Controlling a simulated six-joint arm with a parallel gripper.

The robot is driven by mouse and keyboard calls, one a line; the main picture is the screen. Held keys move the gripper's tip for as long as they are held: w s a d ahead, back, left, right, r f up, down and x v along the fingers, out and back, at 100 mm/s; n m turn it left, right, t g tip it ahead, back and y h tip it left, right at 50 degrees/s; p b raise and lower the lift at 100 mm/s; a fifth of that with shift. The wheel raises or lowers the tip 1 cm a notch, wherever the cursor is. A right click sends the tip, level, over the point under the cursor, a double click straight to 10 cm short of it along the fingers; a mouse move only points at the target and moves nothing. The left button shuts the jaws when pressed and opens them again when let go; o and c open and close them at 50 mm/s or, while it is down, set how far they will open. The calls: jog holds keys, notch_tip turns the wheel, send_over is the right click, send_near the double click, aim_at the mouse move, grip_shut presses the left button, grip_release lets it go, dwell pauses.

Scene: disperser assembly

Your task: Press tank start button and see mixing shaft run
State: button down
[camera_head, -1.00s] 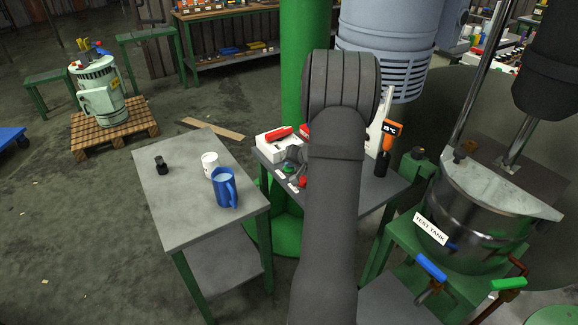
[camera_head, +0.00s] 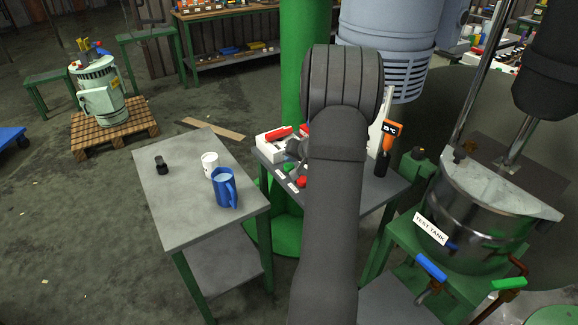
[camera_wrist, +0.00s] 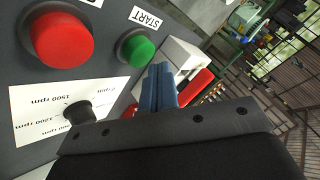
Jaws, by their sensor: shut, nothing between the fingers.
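In the wrist view the green button (camera_wrist: 137,47) sits on a grey panel beside a START label (camera_wrist: 146,18). My gripper (camera_wrist: 159,72) is shut and empty, its blue fingers together with their tips close by the green button; I cannot tell if they touch. A larger red button (camera_wrist: 62,40) is to the left. The metal mixing shaft (camera_head: 521,140) goes down into the TEST TANK (camera_head: 480,240). I cannot tell whether it turns.
A knob (camera_wrist: 79,112) with an rpm scale is below the buttons. A white box with a red top (camera_head: 276,142) and an orange thermometer (camera_head: 391,131) stand near the panel. A blue jug (camera_head: 224,188) and a white cup (camera_head: 209,163) are on the left table (camera_head: 175,205).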

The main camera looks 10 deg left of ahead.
jog(key=shift+r, duration=0.15)
jog(key=shift+r, duration=2.45)
jog(key=shift+f, duration=0.15)
notch_tip(320, 180, up, 4)
send_over(291, 167)
jog(key=shift+s, duration=0.1)
